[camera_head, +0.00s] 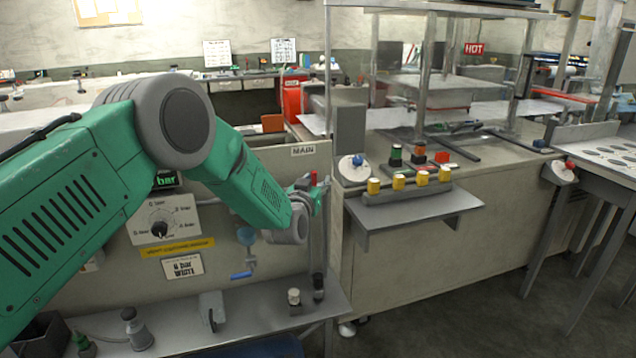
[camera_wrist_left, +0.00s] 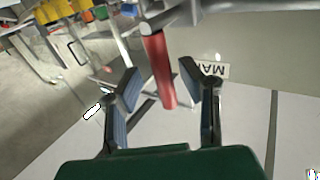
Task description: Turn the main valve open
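The main valve's red handle (camera_wrist_left: 160,72) shows in the left wrist view, attached to a grey metal pipe (camera_wrist_left: 185,15) and standing between my left gripper's fingers. My left gripper (camera_wrist_left: 158,82) is open, with a finger on either side of the handle and gaps visible. In the head view only a small red part of the handle (camera_head: 313,178) shows, just past my left gripper (camera_head: 306,188), which is partly hidden by my wrist. The MAIN label (camera_head: 303,150) is above it; it also shows upside down in the left wrist view (camera_wrist_left: 209,70). My right gripper is in neither view.
A pressure dial panel (camera_head: 160,222) and a blue-handled valve (camera_head: 242,275) are on the same grey panel. A shelf with yellow buttons (camera_head: 398,183) juts out to the right. A low ledge (camera_head: 255,325) with small fittings runs below. Open floor (camera_head: 470,315) lies at lower right.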

